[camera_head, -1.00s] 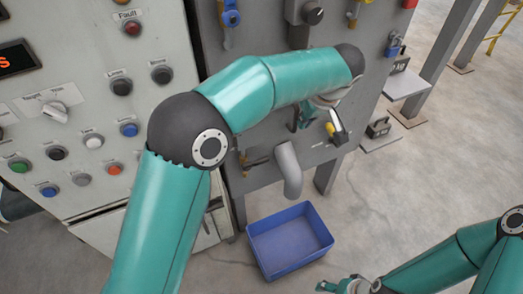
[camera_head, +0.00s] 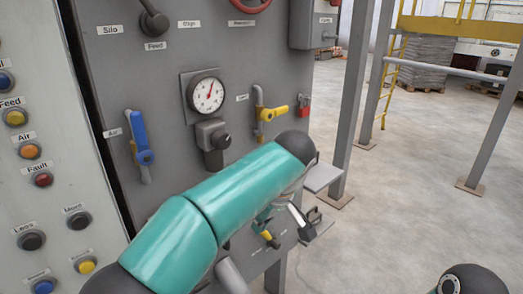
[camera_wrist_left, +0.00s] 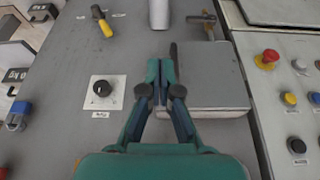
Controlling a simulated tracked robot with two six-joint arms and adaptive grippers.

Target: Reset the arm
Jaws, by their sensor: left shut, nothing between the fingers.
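My left arm (camera_head: 215,215) reaches across the front of the grey machine panel (camera_head: 100,60) in the head view. Its gripper is mostly hidden behind the forearm there. In the left wrist view the left gripper (camera_wrist_left: 164,62) is shut and empty, with its fingers together. It is in front of the grey panel, beside a grey box (camera_wrist_left: 210,75) and a black knob (camera_wrist_left: 102,88) on a white plate. I cannot tell whether the fingers touch anything. Only a dark joint of my right arm (camera_head: 470,281) shows at the lower right; its gripper is out of view.
The panel carries a blue-handled valve (camera_head: 141,140), a gauge (camera_head: 208,94), a yellow-handled valve (camera_head: 271,113) and a red padlock (camera_head: 304,103). A button cabinet (camera_head: 60,190) stands at the left. Grey posts (camera_head: 356,100) stand right of the panel, with open floor (camera_head: 410,190) beyond.

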